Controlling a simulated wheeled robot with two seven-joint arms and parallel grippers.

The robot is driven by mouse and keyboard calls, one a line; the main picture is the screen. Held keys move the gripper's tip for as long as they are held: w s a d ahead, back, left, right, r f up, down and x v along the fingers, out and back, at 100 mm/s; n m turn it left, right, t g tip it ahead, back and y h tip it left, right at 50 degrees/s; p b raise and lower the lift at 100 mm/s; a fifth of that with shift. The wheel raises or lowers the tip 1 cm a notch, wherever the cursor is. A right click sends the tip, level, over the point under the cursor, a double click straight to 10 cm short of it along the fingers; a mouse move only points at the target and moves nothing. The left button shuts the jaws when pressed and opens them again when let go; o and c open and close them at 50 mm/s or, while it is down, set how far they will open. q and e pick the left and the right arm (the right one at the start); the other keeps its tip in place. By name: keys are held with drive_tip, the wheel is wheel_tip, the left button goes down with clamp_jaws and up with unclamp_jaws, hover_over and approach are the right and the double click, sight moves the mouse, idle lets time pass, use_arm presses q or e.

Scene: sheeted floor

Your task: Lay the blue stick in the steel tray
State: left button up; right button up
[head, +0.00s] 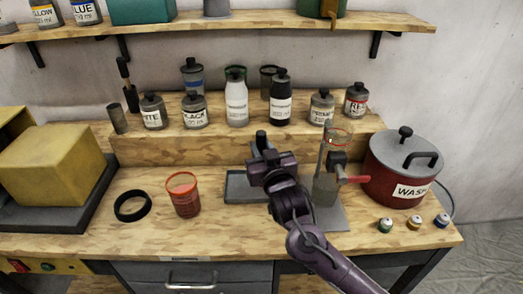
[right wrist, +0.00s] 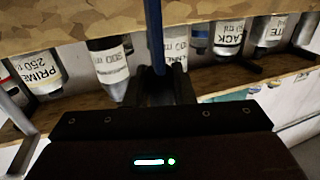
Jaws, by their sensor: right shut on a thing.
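My right gripper (head: 262,142) is raised over the work table, in front of the raised back shelf. In the right wrist view the gripper (right wrist: 160,88) is shut on the thin blue stick (right wrist: 155,35), which runs up out of that picture. In the head view I cannot make out the stick. The steel tray (head: 235,190) is a shallow grey tray on the table, just left of my right arm; its right part is hidden behind the arm and gripper. My left gripper is out of view.
A red cup (head: 184,197) and a black ring (head: 132,206) stand left of the tray. A stand with a red handle (head: 352,180) and a red wash pot (head: 398,180) are to the right. Several labelled bottles (head: 237,106) line the back shelf. The front middle of the table is clear.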

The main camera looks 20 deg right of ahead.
drive_tip(key=shift+f, duration=0.6)
drive_tip(key=o, duration=0.9)
drive_tip(key=shift+f, duration=0.1)
drive_tip(key=shift+s, duration=0.1)
drive_tip(key=s+b, duration=0.2)
drive_tip(key=s, duration=0.9)
drive_tip(key=shift+s+a, duration=0.1)
drive_tip(key=shift+s, duration=0.3)
